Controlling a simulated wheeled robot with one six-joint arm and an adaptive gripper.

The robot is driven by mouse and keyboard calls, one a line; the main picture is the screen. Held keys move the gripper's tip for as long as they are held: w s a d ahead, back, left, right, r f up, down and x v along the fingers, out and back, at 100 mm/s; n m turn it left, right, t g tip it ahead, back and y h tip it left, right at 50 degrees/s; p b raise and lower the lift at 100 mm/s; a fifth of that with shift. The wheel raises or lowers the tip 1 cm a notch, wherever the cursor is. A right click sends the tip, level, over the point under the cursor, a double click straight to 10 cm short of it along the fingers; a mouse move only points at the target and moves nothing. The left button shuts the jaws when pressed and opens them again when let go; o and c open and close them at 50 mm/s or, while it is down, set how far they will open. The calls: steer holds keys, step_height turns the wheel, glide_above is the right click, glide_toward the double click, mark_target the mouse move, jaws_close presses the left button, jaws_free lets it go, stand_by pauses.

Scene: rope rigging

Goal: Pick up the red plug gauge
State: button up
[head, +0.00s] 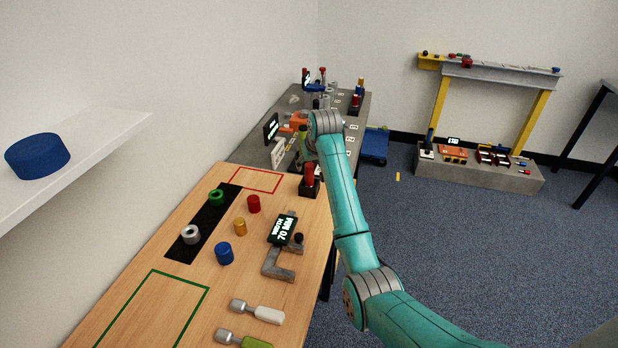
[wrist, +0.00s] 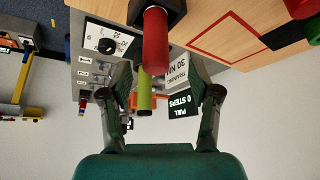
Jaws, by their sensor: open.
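A red handle (head: 309,176), which I take for the red plug gauge, stands upright in a black block (head: 310,190) at the far right corner of the wooden bench. In the wrist view the red handle (wrist: 156,42) comes out of its black block (wrist: 166,10). My gripper (wrist: 162,78) is open, with the red handle between and just beyond its fingertips, not visibly touched. A yellow-green handle (wrist: 144,95) shows behind it between the fingers. The gauge's lower end is hidden in the block.
The wooden bench (head: 135,262) also holds a red cylinder (head: 253,204), a blue cylinder (head: 224,253), a "70 MM" display (head: 283,229) and white- and green-handled tools (head: 258,311). A cluttered grey table (head: 355,125) adjoins behind. Open floor lies right.

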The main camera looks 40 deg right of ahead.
mark_target(310, 165)
steer(key=shift+d+x, duration=0.15)
steer(key=shift+x, duration=0.95)
steer(key=shift+d+x, duration=0.1)
steer(key=shift+x, duration=1)
jaws_close()
